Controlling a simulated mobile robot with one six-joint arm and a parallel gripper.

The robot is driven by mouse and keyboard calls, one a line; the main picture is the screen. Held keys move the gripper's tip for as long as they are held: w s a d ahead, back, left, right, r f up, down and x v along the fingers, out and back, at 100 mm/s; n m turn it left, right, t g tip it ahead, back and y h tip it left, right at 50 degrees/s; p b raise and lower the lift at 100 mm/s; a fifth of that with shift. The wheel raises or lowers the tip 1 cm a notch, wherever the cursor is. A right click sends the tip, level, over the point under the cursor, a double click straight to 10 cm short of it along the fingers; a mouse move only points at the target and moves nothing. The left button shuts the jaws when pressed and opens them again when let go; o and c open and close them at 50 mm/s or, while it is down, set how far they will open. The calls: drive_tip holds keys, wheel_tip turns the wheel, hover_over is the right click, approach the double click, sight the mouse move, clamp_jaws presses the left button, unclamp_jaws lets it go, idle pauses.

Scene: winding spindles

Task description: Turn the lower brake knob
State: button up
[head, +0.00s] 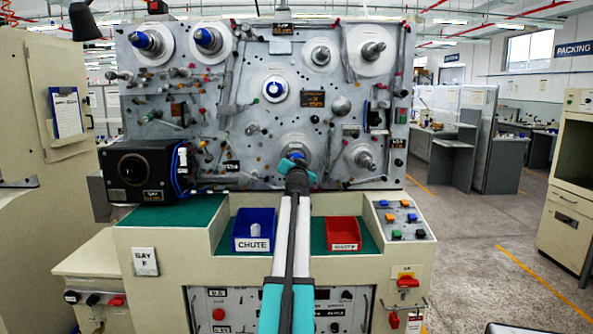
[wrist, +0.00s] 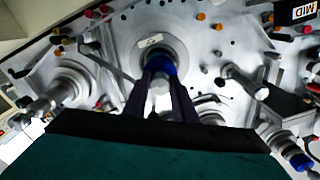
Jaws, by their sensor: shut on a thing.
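The lower brake knob (head: 298,155) is blue and sits on the lower middle spindle of the grey machine panel. In the wrist view the blue knob (wrist: 161,66) sits at the centre of a pale round disc, with a silver end facing the camera. The two dark fingers of my gripper (wrist: 160,78) reach to either side of the knob and are shut on it. Which way the knob is turned cannot be told.
Other spindles surround it, including a blue-capped middle one (head: 275,89) and a bare one at lower right (head: 362,157). Below stand a blue chute bin (head: 254,243), a red bin (head: 343,247) and a button panel (head: 402,219). A black box (head: 150,170) juts out at left.

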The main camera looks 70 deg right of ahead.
drive_tip(key=shift+f+n, duration=0.1)
drive_tip(key=shift+n, duration=0.2)
drive_tip(key=o, duration=1)
drive_tip(key=shift+o, duration=0.2)
drive_tip(key=b+v, duration=0.1)
drive_tip(key=v, duration=1.3)
drive_tip(key=shift+d, duration=0.1)
idle(0.4)
